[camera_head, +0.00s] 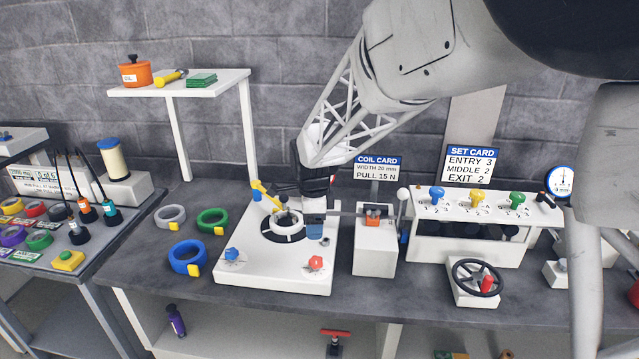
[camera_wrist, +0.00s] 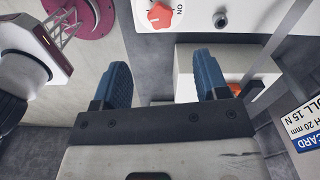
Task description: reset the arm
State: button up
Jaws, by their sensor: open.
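My gripper (camera_head: 315,226) hangs over the right part of a white machine plate (camera_head: 260,274) in the head view, beside a pale ring coil (camera_head: 286,223) on a dark disc. In the wrist view my gripper (camera_wrist: 162,76) shows two blue fingers spread wide apart, with nothing between them. The red knob (camera_wrist: 160,16) of the plate lies beyond the fingers there; this red knob (camera_head: 315,263) also shows in the head view. I cannot tell the exact height of the fingertips above the plate.
A white block (camera_head: 374,254) with an orange part stands just right of my gripper, below the coil card (camera_head: 378,168). Further right are a knob panel (camera_head: 465,236) and a black handwheel (camera_head: 476,278). Grey, green and blue rings (camera_head: 186,260) lie left. A raised shelf (camera_head: 180,90) stands behind.

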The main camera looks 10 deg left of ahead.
jog(key=shift+d+r, duration=0.1)
dwell(0.3)
jog(key=s+d+r+n+t, duration=0.1)
jog(key=s+d+r+n, duration=0.35)
jog(key=s+d, duration=0.35)
jog(key=s+d+r+n, duration=0.3)
jog(key=s+d+r, duration=0.2)
jog(key=d, duration=0.4)
jog(key=s+d+n, duration=0.4)
jog(key=s+d, duration=0.1)
jog(key=s, duration=0.5)
jog(key=s+d+n+t, duration=0.1)
jog(key=s+d+n, duration=0.3)
jog(key=s, duration=0.6)
jog(key=d, duration=0.2)
jog(key=shift+d+r+t, duration=0.3)
jog(key=shift+r, duration=0.05)
jog(key=shift+w+n, duration=0.1)
jog(key=shift+n, duration=0.15)
dwell(2.5)
